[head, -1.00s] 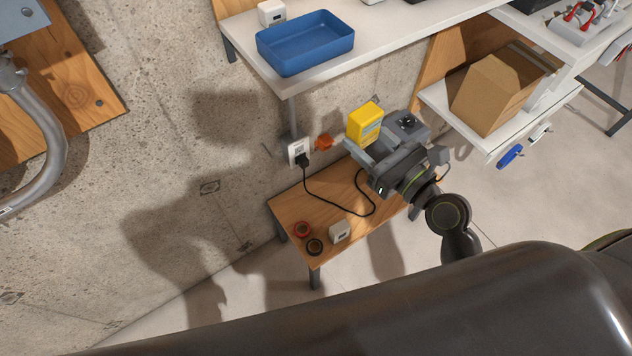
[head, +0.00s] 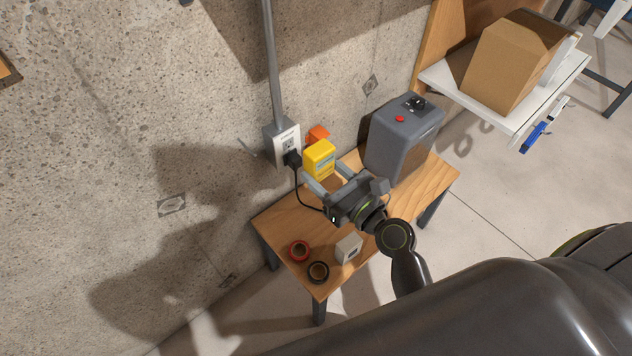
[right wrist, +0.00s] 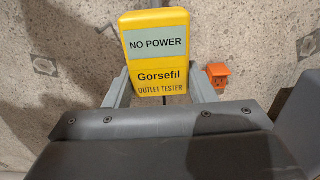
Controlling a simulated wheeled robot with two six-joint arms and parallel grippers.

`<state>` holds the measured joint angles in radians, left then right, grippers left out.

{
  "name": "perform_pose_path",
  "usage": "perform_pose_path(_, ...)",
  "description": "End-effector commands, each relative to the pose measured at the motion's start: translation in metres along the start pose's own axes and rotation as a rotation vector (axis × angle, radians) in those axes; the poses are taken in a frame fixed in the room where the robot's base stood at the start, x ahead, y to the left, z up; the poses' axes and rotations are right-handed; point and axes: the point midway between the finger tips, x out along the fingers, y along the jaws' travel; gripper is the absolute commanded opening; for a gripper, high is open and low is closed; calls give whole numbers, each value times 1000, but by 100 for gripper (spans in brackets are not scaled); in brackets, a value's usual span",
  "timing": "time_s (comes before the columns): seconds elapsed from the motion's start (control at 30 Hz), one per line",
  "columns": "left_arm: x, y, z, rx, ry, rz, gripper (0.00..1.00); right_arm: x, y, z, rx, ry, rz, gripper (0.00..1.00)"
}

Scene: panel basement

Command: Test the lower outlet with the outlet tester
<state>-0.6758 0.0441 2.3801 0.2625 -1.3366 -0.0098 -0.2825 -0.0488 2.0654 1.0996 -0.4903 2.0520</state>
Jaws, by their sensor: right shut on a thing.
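The yellow outlet tester (head: 319,158) is held in my right gripper (head: 325,178), shut on its sides. In the right wrist view the tester (right wrist: 157,55) reads "NO POWER" on its grey display. The wall outlet (head: 287,141) has a white face on a grey box with a conduit above. A black plug (head: 292,158) sits in its lower part, its cord hanging toward the table. The tester is just right of the outlet in the head view; I cannot tell the exact gap. My left gripper is out of view.
A wooden table (head: 285,226) stands below, with a grey machine (head: 402,140), red tape roll (head: 299,251), black tape roll (head: 318,272) and small white box (head: 348,248). An orange box (head: 317,133) is behind the tester. A cardboard box (head: 505,65) stands on a white shelf.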

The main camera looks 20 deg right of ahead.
Motion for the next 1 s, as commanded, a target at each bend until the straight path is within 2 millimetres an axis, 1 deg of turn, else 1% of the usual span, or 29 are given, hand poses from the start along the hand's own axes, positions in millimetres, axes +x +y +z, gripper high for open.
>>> perform_pose_path(0.03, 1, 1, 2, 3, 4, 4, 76, 1, 0, -8, 1, -1, -2, 3)
perform_pose_path(0.1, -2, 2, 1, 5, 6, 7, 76, 1, 1, -10, 0, 0, -3, 3)
perform_pose_path(0.27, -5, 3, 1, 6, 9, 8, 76, 7, 1, -10, 1, 0, -3, 3)
perform_pose_path(0.47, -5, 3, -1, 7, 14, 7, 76, 24, 1, -10, 1, -1, -2, 3)
perform_pose_path(0.67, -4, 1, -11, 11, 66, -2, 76, 44, 1, -10, 1, 0, -2, 3)
perform_pose_path(0.8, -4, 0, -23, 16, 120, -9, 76, 55, 1, -11, 0, 0, -2, 3)
perform_pose_path(1.0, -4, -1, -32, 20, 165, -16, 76, 65, 1, -10, 0, 1, -3, 3)
